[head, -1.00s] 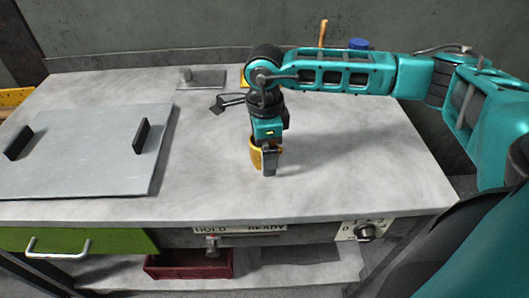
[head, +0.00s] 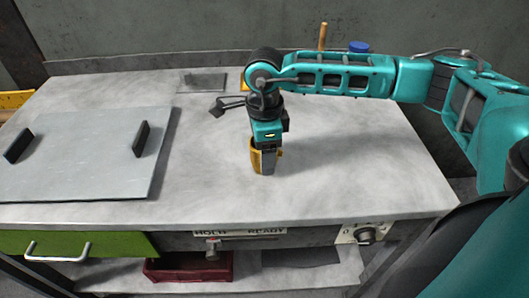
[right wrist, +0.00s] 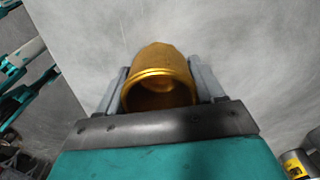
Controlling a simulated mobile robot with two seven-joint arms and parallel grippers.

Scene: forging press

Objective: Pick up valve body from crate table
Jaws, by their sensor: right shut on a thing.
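The valve body (right wrist: 158,72) looks like a golden-yellow hollow cylinder with a round open end. In the head view the valve body (head: 254,158) is on the grey table top (head: 350,150), partly hidden by my right gripper. My right gripper (head: 265,168) points down from above and is shut on it. In the right wrist view the two grey fingers of my right gripper (right wrist: 160,90) lie on either side of the cylinder. I cannot tell whether the valve body touches the table. My left gripper is not in view.
A grey plate (head: 85,175) with two black handles lies on the left of the table. A red crate (head: 190,267) sits on the lower shelf. The table's right side is clear.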

